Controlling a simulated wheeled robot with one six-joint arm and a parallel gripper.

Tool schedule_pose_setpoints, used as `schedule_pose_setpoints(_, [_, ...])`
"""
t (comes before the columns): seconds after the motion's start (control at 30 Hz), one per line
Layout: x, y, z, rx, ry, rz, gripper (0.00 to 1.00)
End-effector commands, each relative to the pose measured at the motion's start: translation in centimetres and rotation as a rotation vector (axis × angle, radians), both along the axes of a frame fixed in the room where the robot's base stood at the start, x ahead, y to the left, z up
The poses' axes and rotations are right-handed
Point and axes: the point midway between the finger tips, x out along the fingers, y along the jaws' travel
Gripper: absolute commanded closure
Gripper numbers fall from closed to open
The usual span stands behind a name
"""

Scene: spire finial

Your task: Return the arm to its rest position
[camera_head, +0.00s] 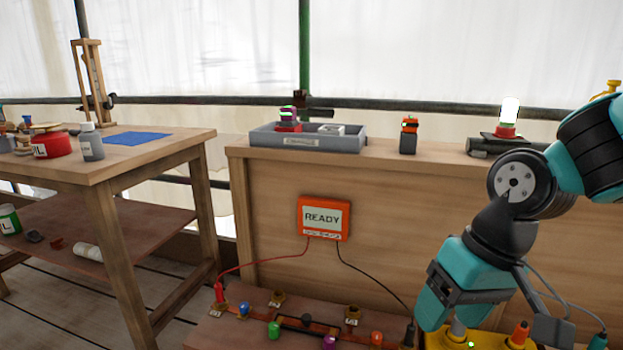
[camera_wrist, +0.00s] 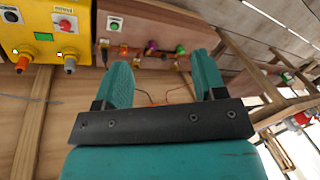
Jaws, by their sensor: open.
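My arm reaches in from the right of the head view, its teal and black links bent down over the yellow box (camera_head: 462,335) at the lower right. My gripper (camera_wrist: 162,70) shows in the wrist view with its two teal fingers spread apart and nothing between them. In the head view it points downward, beside the right end of the low wooden board (camera_head: 250,333); part of it is cut off by the lower edge. Whether it touches the yellow box cannot be told.
An orange meter reading READY (camera_head: 323,218) hangs on the wooden bench front, with red and black leads. A grey tray (camera_head: 262,139) and a lit lamp (camera_head: 508,116) stand on the bench top. A wooden table (camera_head: 110,170) is at left. Open floor lies between.

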Motion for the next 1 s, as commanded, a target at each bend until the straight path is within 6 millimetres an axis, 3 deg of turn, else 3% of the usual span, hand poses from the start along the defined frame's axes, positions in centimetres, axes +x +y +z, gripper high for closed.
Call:
schedule_pose_setpoints(0.1, [-4.5,1.4,1.7,0.031,-0.037,0.142,0.36])
schedule_pose_setpoints(0.3, [-11.0,2.5,2.9,0.072,-0.085,0.351,0.36])
schedule_pose_setpoints(0.33, [-10.7,2.5,4.5,0.071,-0.081,0.346,0.36])
schedule_pose_setpoints(0.67, [-10.4,2.5,13.1,0.07,-0.078,0.336,0.36])
schedule_pose_setpoints(1.0, [-10.3,2.5,25.9,0.069,-0.078,0.334,0.36])
